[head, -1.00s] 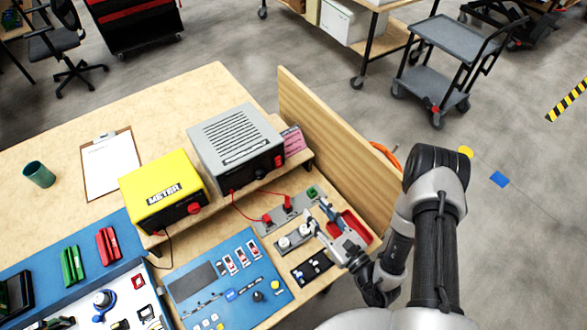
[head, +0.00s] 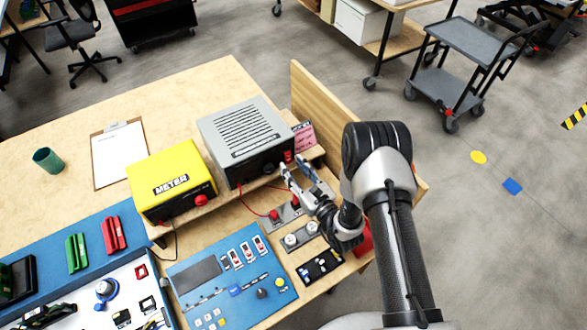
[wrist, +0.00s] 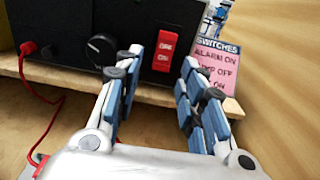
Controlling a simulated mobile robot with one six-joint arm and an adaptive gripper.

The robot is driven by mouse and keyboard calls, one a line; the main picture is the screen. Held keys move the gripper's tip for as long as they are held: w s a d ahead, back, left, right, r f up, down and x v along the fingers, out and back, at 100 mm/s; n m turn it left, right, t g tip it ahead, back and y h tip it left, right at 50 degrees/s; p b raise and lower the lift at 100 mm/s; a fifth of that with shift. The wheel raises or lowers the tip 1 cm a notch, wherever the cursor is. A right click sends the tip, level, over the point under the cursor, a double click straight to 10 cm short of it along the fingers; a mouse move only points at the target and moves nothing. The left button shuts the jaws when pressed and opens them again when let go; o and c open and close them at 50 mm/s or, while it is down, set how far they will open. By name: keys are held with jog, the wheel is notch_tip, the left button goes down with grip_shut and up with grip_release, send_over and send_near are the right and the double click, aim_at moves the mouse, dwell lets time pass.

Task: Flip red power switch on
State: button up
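The red power switch (wrist: 166,50) is a rocker on the black front panel of the grey box (head: 243,133), at the panel's right side. It also shows small in the head view (head: 288,156). My gripper (wrist: 162,65) is open, its blue-padded fingers pointing at the panel. In the wrist view the switch lies between the two fingertips. Nothing is held. I cannot tell whether the fingertips touch the panel, nor which way the rocker is set.
A black knob (wrist: 101,48) and a red plug with a cable (wrist: 28,48) are left of the switch. A pink switches card (wrist: 215,70) stands to the right. The yellow meter (head: 171,183) is beside the grey box. A wooden side wall (head: 325,105) bounds the bench.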

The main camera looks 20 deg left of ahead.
jog(key=shift+w+a, duration=0.2)
jog(key=shift+a, duration=0.05)
jog(key=shift+c, duration=0.4)
grip_shut()
